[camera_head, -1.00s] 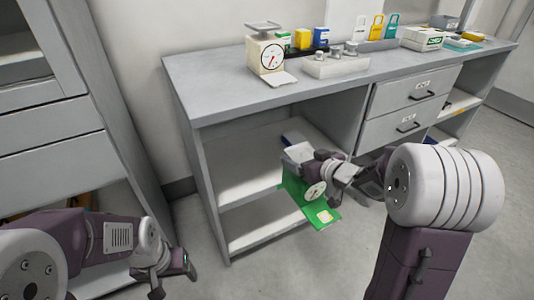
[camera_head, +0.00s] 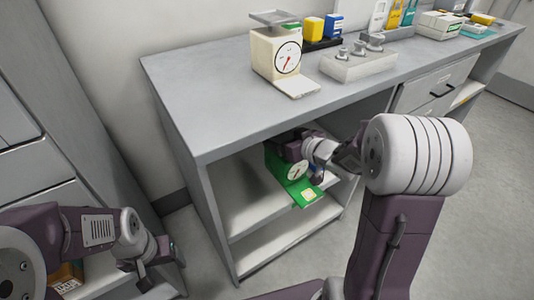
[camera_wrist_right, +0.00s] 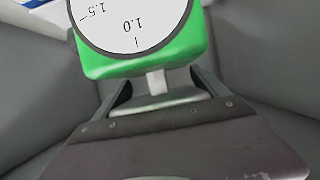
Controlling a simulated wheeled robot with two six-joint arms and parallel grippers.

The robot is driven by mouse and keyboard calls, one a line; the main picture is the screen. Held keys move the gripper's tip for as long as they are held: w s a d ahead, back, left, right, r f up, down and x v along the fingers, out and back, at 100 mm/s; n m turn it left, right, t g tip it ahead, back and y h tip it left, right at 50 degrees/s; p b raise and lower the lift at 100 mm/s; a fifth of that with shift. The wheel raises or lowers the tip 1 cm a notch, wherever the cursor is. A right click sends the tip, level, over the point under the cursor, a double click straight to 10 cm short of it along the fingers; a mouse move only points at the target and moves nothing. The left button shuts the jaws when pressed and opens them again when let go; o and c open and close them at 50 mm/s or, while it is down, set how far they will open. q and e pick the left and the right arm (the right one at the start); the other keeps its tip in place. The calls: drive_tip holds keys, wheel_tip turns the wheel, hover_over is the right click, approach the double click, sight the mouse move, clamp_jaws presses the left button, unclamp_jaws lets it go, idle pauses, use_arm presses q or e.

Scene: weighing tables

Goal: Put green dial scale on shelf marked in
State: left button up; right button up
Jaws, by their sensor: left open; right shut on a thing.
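The green dial scale (camera_head: 309,194), with a white round dial, is held in my right gripper (camera_head: 281,149) in the open left bay of the workbench, over its upper shelf (camera_head: 236,200). In the right wrist view the scale's green body (camera_wrist_right: 145,64) and dial fill the top. My right gripper (camera_wrist_right: 158,88) is shut around the narrow pale neck of the scale. The head view does not clearly show whether its base touches the shelf. No shelf marking is readable. My left gripper (camera_head: 160,266) is open and empty at lower left, away from the bench.
A cream dial scale (camera_head: 276,55) stands on the bench top (camera_head: 200,95), beside a weight block (camera_head: 358,66) and small boxes. Drawers (camera_head: 437,92) adjoin the bay on the right. A lower shelf (camera_head: 285,245) lies below. A grey cabinet (camera_head: 60,160) stands at left.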

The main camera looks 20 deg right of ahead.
drive_tip(key=shift+w+a+r, duration=0.1)
drive_tip(key=shift+w, duration=0.4)
drive_tip(key=shift+a+f, duration=0.15)
drive_tip(key=shift+f, duration=0.05)
use_arm(q)
wheel_tip(320, 180, down, 11)
drive_tip(key=b, duration=1.1)
drive_tip(key=shift+w+a, duration=0.15)
drive_tip(key=shift+w, duration=0.2)
use_arm(e)
drive_tip(key=w+a+f, duration=0.7)
drive_tip(key=a+f, duration=0.1)
drive_tip(key=f, duration=0.2)
drive_tip(key=shift+w+a+f, duration=0.2)
drive_tip(key=shift+w+f, duration=0.1)
